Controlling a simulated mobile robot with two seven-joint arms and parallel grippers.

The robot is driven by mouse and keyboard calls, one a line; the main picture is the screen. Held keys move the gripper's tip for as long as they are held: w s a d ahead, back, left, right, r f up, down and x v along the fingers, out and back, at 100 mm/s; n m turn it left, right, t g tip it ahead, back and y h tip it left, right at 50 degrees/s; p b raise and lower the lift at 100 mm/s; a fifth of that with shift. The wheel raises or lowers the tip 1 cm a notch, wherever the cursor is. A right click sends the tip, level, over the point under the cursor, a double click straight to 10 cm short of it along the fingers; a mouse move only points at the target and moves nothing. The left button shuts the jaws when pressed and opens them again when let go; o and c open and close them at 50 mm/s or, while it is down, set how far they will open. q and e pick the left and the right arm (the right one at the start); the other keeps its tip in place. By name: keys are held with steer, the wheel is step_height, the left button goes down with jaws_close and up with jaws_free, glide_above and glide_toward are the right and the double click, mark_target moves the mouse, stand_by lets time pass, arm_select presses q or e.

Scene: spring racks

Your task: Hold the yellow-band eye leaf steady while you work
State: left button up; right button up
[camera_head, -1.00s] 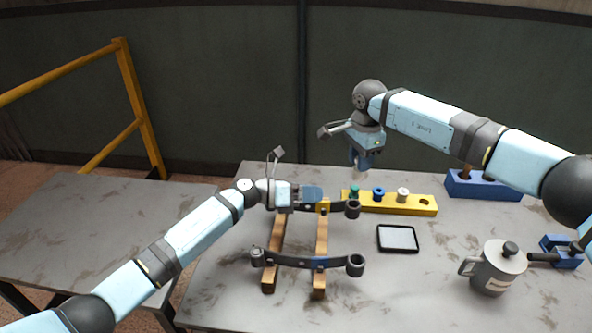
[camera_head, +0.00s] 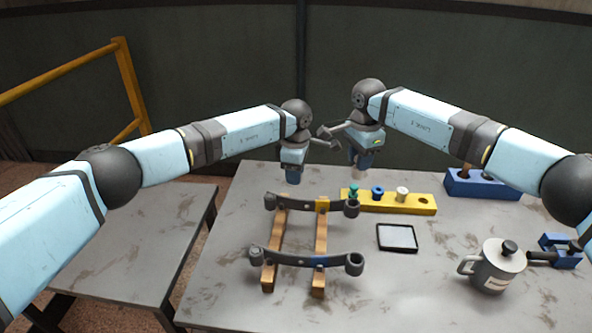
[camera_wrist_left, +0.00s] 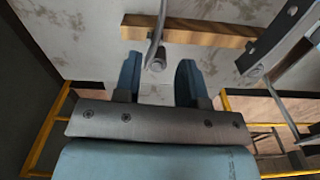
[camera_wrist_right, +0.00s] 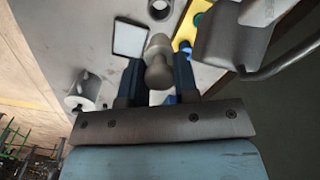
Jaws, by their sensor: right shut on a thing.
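The yellow-band eye leaf (camera_head: 300,207) is a dark curved spring lying across two wooden rails, with an eye at each end and a yellow band right of its middle. My left gripper (camera_head: 292,183) points down above and behind its left part, apart from it. In the left wrist view the left fingers (camera_wrist_left: 157,82) are open and empty, with a leaf's eye (camera_wrist_left: 157,62) visible beyond the gap. My right gripper (camera_head: 360,168) hangs above the yellow block, shut on a grey stepped cylinder (camera_wrist_right: 158,62).
A blue-band leaf (camera_head: 300,260) lies nearer on the same rails (camera_head: 319,281). The yellow block (camera_head: 425,209) holds green, blue and white bushings and has an empty hole. A tablet (camera_head: 397,238), a grey pot (camera_head: 493,268) and blue blocks (camera_head: 485,186) stand right. The arms' brackets are close together.

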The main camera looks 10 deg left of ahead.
mark_target(296, 203)
arm_select(q)
step_height(296, 203, down, 11)
steer(key=shift+f, duration=0.1)
stand_by(0.3)
jaws_close()
stand_by(1.4)
arm_select(e)
steer(key=shift+f, duration=1.5)
